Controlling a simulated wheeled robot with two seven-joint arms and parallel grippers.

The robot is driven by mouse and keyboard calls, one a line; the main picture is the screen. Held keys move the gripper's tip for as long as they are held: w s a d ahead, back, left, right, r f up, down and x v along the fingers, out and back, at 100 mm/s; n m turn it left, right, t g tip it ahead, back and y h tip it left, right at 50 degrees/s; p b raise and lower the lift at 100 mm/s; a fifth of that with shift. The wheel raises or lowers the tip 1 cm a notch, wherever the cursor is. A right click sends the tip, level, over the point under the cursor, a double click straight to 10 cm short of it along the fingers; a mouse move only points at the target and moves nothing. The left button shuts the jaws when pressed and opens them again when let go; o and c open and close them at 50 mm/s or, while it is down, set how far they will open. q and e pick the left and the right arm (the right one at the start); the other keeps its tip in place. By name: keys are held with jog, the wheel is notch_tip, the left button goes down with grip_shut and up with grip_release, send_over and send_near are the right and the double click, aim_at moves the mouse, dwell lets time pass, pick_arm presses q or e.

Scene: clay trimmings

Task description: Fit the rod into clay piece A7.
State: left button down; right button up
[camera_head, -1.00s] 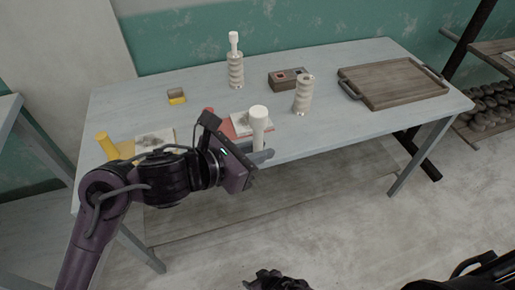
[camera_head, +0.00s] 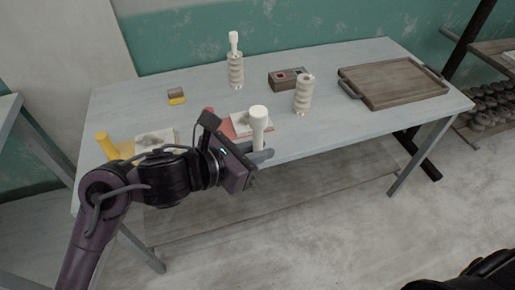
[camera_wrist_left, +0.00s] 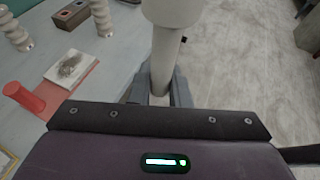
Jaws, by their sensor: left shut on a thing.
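My left gripper (camera_head: 262,156) is shut on a white rod (camera_head: 258,120) with a thick rounded head, held upright near the table's front edge. In the left wrist view the rod (camera_wrist_left: 166,48) stands between the fingers (camera_wrist_left: 162,88), its head cut off by the top edge. A ridged clay piece (camera_head: 303,97) stands upright at the right, apart from the rod. Another ridged clay piece (camera_head: 236,74) stands at the back with a white rod (camera_head: 233,42) upright in its top. No label is readable, so I cannot tell which is A7. My right gripper is out of view.
A brown block (camera_head: 288,79) with openings lies between the clay pieces. A wooden tray (camera_head: 393,83) is at the right. A red-handled tool, a card (camera_head: 240,126), a yellow cylinder (camera_head: 107,146) and a yellow-brown block (camera_head: 177,97) lie leftward. The table's (camera_head: 345,125) right front is bare.

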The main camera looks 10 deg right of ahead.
pick_arm(q)
jog(key=w+a+r+n+t+y, duration=0.2)
jog(key=w+a+n+y, duration=0.1)
jog(key=a, duration=0.6)
jog(key=w+a+r+n+t+y, duration=0.2)
jog(key=w+a+n+t+y, duration=0.1)
jog(key=a, duration=0.7)
jog(key=w+a+r+n+t+y, duration=0.2)
jog(key=w+a+n+y, duration=0.3)
jog(key=a, duration=0.4)
jog(key=shift+a+r+n+t+y, duration=0.2)
jog(key=shift+r+n+t+y, duration=0.25)
jog(key=shift+n, duration=0.45)
jog(key=shift+f, duration=0.1)
